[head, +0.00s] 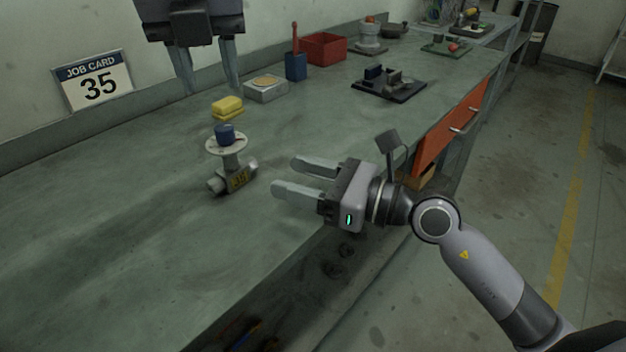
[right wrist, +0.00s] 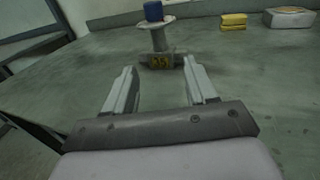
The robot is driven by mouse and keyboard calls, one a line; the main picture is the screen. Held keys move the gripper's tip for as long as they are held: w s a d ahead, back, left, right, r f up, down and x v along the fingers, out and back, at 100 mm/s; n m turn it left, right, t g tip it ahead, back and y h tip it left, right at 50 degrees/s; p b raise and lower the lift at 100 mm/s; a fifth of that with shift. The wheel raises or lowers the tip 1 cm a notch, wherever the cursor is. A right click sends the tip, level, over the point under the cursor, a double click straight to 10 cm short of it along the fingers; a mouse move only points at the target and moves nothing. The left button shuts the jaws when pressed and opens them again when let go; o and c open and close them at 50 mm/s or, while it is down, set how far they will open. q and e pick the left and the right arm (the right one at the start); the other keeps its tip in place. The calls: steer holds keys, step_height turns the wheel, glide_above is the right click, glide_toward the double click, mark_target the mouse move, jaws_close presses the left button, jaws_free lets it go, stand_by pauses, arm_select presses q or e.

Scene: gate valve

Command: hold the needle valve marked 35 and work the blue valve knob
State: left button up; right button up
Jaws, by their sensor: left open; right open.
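A pale round disc sits above the body, and the blue knob (head: 225,134) is on top. In the right wrist view the valve (right wrist: 160,60) is straight ahead, beyond the fingertips, with the blue knob (right wrist: 153,11) at the top edge. My right gripper (head: 282,176) is open and empty, just right of the valve and apart from it. My left gripper (head: 210,88) hangs open at the top, above and behind the valve, its fingers pointing down.
A yellow sponge-like block (head: 227,107) lies behind the valve. Behind it are a grey box (head: 266,88), a blue holder (head: 296,66) and a red bin (head: 323,48). A black fixture (head: 388,84) lies farther right. The bench left of the valve is clear.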

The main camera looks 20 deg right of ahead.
mark_target(237, 162)
steer(key=x, duration=0.9)
steer(key=shift+w+a, duration=0.25)
steer(key=shift+a, duration=0.1)
